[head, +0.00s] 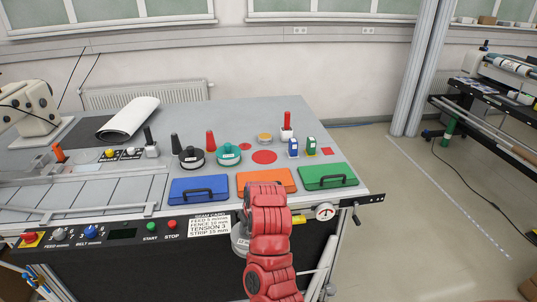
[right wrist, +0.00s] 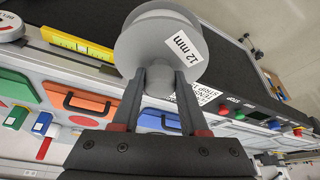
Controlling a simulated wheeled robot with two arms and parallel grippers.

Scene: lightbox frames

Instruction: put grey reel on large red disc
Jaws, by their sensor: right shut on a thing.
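The grey reel (right wrist: 160,38), labelled 12 mm, is between the fingers of my right gripper (right wrist: 158,80), which is shut on it. In the head view the grey reel (head: 239,238) shows partly at the bench's front edge, mostly behind my red right arm; the gripper is hidden there. The large red disc (head: 264,157) lies flat and bare on the bench top, behind the orange lid, well away from the reel. It appears in the right wrist view as a red patch (right wrist: 84,121). My left gripper is not in view.
Blue (head: 190,190), orange (head: 255,181) and green (head: 325,173) handled lids lie along the front. A black reel (head: 192,158) and a teal reel (head: 228,156) stand left of the disc. A smaller red disc (head: 245,146) is nearby.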

